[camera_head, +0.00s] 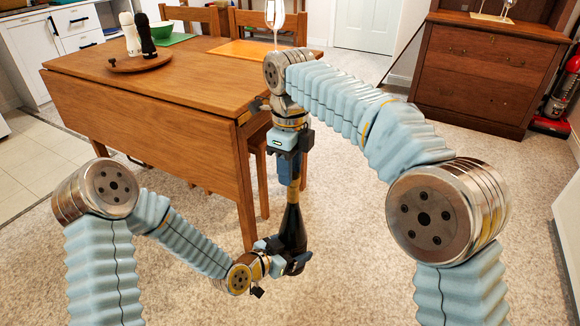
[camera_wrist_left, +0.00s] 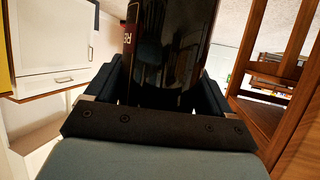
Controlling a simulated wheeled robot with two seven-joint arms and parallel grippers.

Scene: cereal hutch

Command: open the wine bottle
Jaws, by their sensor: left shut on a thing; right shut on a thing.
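The dark wine bottle (camera_head: 292,230) stands upright in the air in front of the table, with a tan-gold neck. My left gripper (camera_head: 296,262) is shut around its lower body from the left. In the left wrist view the dark glossy bottle (camera_wrist_left: 172,50), with part of a label, sits between the left gripper's fingers (camera_wrist_left: 165,90). My right gripper (camera_head: 291,172) comes from above, pointing down, and is shut at the top of the bottle neck. Its fingers hide the bottle's mouth, so I cannot tell whether it grips the neck or a cork.
The wooden table (camera_head: 150,110) is at the left, its near corner close behind my right wrist. It bears a round tray (camera_head: 125,65) with two mills, a green bowl (camera_head: 178,39) and an orange mat (camera_head: 235,50). A wooden cabinet (camera_head: 480,75) stands back right. Carpet is open at right centre.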

